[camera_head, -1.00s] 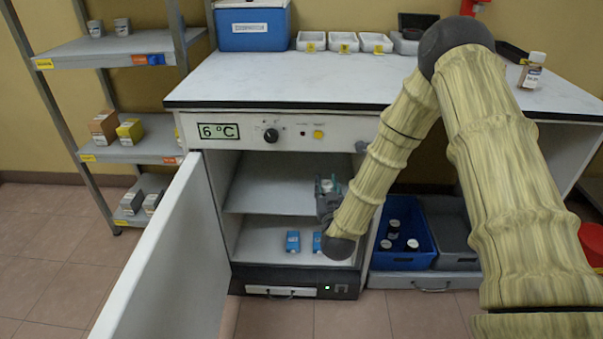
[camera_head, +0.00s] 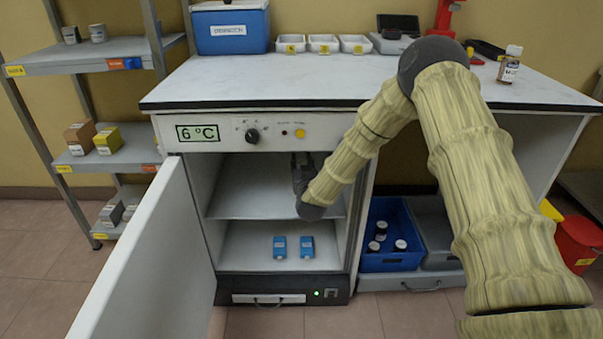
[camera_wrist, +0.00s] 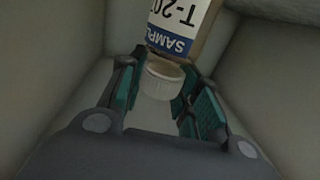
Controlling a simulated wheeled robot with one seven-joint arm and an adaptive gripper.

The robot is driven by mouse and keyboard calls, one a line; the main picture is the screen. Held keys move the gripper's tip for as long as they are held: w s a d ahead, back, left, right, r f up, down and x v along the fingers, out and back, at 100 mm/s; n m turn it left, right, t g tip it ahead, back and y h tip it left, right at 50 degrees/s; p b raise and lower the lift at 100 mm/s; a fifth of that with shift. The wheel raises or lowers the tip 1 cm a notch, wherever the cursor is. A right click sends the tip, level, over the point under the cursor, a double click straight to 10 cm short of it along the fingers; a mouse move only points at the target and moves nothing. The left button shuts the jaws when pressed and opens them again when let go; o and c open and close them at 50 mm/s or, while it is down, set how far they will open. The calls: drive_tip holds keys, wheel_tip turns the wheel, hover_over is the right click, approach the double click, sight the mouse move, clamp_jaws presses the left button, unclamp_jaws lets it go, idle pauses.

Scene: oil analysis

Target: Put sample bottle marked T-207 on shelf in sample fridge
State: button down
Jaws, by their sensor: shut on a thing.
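The sample bottle (camera_wrist: 182,25) shows in the wrist view with a white cap (camera_wrist: 160,80) and a white and blue label reading "SAMPL" and "T-20"; the rest of the number is cut off. My gripper (camera_wrist: 165,93) is shut on the bottle at its cap end, with green-padded fingers on either side. In the head view my gripper (camera_head: 302,168) is inside the open sample fridge (camera_head: 357,215), over the upper shelf (camera_head: 255,203). The bottle is not clearly visible there. I cannot tell whether it touches the shelf.
The fridge door (camera_head: 150,265) stands open at the left. The upper shelf's left part looks clear. Another bottle (camera_head: 509,66) stands on the bench (camera_head: 270,80). A blue crate (camera_head: 385,263) with bottles is right of the fridge.

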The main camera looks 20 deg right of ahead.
drive_tip(key=shift+w+f+b, duration=0.15)
drive_tip(key=shift+f+b, duration=0.6)
drive_tip(key=shift+f, duration=1)
drive_tip(key=shift+f, duration=0.1)
drive_tip(key=c, duration=1)
unclamp_jaws()
drive_tip(key=shift+c, duration=0.2)
